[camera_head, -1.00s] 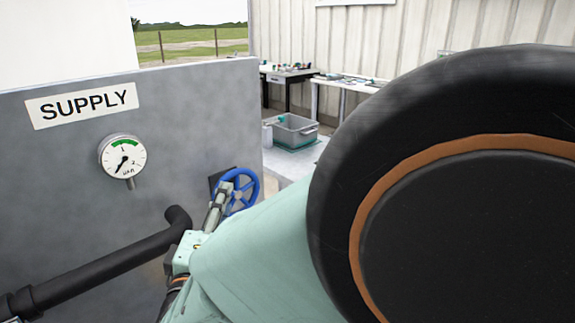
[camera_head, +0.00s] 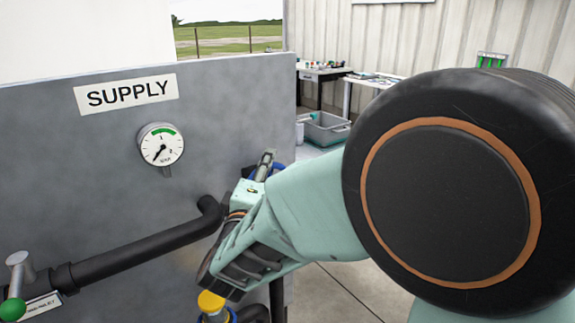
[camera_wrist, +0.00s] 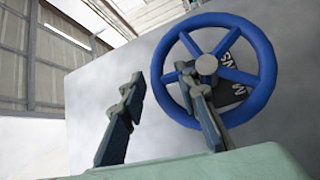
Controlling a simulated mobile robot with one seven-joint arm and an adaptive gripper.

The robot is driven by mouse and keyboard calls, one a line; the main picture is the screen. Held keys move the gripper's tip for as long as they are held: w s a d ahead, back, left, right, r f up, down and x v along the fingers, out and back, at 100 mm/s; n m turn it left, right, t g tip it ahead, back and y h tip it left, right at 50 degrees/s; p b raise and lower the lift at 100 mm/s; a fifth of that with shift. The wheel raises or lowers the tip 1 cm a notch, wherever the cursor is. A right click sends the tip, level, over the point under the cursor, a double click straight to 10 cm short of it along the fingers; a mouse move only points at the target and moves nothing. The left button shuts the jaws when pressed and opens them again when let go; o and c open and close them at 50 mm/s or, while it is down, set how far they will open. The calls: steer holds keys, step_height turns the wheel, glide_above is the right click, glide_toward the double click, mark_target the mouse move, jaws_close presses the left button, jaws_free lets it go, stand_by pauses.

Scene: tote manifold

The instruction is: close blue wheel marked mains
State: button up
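The blue wheel (camera_wrist: 268,70) is a spoked handwheel with a grey hub, mounted on the grey panel. A dark plate (camera_wrist: 232,92) behind it shows parts of white lettering, "M" and "NS"; spokes hide the rest. In the head view the wheel (camera_head: 279,167) is mostly hidden behind my gripper (camera_head: 266,160). In the wrist view my gripper (camera_wrist: 161,75) is open, fingers apart. One finger appears over the wheel's hub area, the other left of the rim, with the left rim between them in the picture. I cannot tell whether either finger touches the wheel.
The grey panel (camera_head: 95,150) carries a SUPPLY sign (camera_head: 125,94), a round gauge (camera_head: 161,145) and a black pipe (camera_head: 135,253). A green-ended lever (camera_head: 14,307) is at lower left, a yellow cap (camera_head: 210,301) below my arm. A grey tote (camera_head: 326,129) stands behind.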

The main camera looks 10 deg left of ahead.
jaws_close()
steer(key=shift+r+p, duration=0.2)
steer(key=shift+p, duration=0.1)
